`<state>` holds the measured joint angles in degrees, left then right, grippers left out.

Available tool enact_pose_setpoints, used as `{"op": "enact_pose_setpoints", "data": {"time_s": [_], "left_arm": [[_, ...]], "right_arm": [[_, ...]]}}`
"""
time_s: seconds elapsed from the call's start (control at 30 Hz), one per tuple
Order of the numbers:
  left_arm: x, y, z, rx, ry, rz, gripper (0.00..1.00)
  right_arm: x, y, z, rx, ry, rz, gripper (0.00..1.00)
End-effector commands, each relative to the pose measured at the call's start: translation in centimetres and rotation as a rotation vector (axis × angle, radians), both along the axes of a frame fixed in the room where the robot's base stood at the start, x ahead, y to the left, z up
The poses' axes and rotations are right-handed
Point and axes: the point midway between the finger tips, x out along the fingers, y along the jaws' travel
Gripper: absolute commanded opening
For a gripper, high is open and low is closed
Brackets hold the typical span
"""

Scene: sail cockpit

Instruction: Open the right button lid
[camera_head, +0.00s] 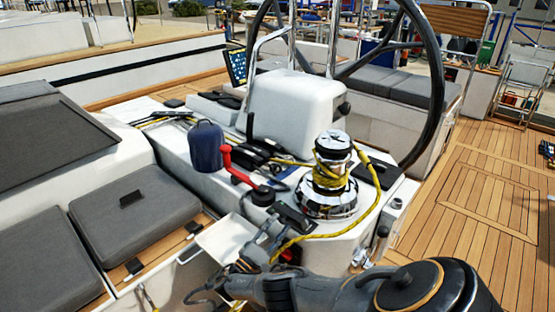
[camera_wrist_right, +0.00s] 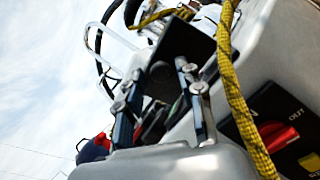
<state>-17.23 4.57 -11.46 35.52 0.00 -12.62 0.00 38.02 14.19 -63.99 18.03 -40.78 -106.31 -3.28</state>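My right gripper (camera_head: 266,230) is at the front edge of the white cockpit console, left of the winch (camera_head: 328,180). In the right wrist view its two fingers (camera_wrist_right: 158,78) stand apart, with no object clearly held between them. A flat dark plate (camera_wrist_right: 188,40), which looks like a button lid, shows just beyond the fingertips; contact cannot be told. In the head view a small dark lid-like piece (camera_head: 294,217) lies beside the gripper, partly hidden by it. Another dark flat piece (camera_head: 374,173) lies right of the winch. My left gripper is not in view.
A yellow rope (camera_head: 373,205) wraps the winch and loops close to my right gripper. The wrist view shows a black panel with a red switch (camera_wrist_right: 278,136).

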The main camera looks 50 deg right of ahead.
Motion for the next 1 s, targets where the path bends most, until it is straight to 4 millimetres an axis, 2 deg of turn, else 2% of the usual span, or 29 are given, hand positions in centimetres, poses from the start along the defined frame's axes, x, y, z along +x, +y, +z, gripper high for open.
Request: {"op": "enact_pose_setpoints", "data": {"time_s": [0.37,0.63,1.0], "left_arm": [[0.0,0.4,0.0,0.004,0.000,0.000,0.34],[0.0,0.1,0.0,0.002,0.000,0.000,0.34],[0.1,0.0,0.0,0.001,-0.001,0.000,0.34]], "right_arm": [[-0.1,0.1,-0.1,0.001,0.000,-0.002,0.46],[0.0,1.4,-0.5,0.001,0.002,-0.001,0.46],[0.0,9.0,-0.6,0.004,0.001,0.000,0.46]]}}
